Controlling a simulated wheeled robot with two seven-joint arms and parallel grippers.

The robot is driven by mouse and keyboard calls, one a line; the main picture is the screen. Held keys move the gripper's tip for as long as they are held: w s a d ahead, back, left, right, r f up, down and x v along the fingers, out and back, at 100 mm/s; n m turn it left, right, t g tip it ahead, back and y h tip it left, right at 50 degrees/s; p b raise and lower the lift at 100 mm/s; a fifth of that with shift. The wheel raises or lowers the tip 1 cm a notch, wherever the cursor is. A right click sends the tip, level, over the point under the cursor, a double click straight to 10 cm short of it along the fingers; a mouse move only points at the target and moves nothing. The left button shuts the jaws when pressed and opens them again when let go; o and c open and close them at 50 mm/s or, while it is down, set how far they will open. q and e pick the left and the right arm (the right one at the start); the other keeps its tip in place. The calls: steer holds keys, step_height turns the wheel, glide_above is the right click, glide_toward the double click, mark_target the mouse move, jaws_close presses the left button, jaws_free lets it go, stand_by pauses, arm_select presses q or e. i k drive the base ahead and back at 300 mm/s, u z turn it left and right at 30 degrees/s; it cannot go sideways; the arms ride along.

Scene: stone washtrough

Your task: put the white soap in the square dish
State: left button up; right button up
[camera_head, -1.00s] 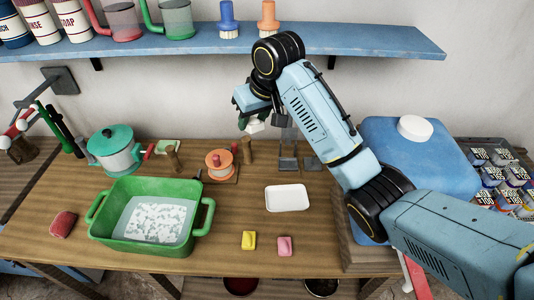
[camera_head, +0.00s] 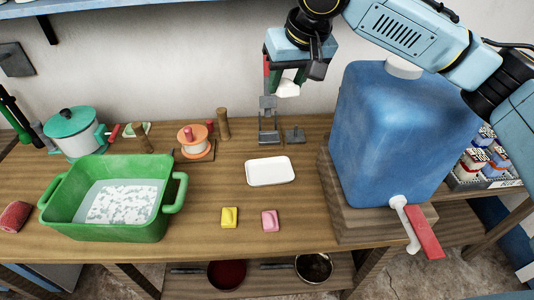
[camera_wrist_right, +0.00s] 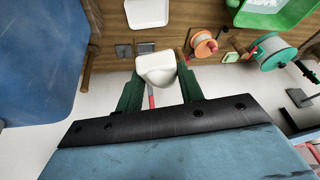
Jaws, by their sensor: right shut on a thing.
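The white soap (camera_head: 287,89) is held up in the air by my right gripper (camera_head: 287,80), above and behind the dish in the head view. In the right wrist view the soap (camera_wrist_right: 157,70) sits between the two green fingers of the right gripper (camera_wrist_right: 159,84), which is shut on it. The white dish (camera_head: 270,171), a shallow rounded rectangle, lies empty on the wooden table; it also shows at the top of the right wrist view (camera_wrist_right: 147,13). My left gripper is not in view.
A green basin (camera_head: 170,205) of sudsy water stands left of the dish. A yellow block (camera_head: 229,217) and a pink block (camera_head: 270,220) lie in front of it. A large blue container (camera_head: 385,140) with a tap stands close on the right. Metal stands (camera_head: 268,125) are behind the dish.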

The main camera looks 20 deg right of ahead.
mark_target(269, 172)
steer(key=k, duration=0.4)
steer(key=u, duration=1.5)
steer(key=i, duration=0.5)
steer(key=z, duration=1.55)
steer(key=i, duration=0.5)
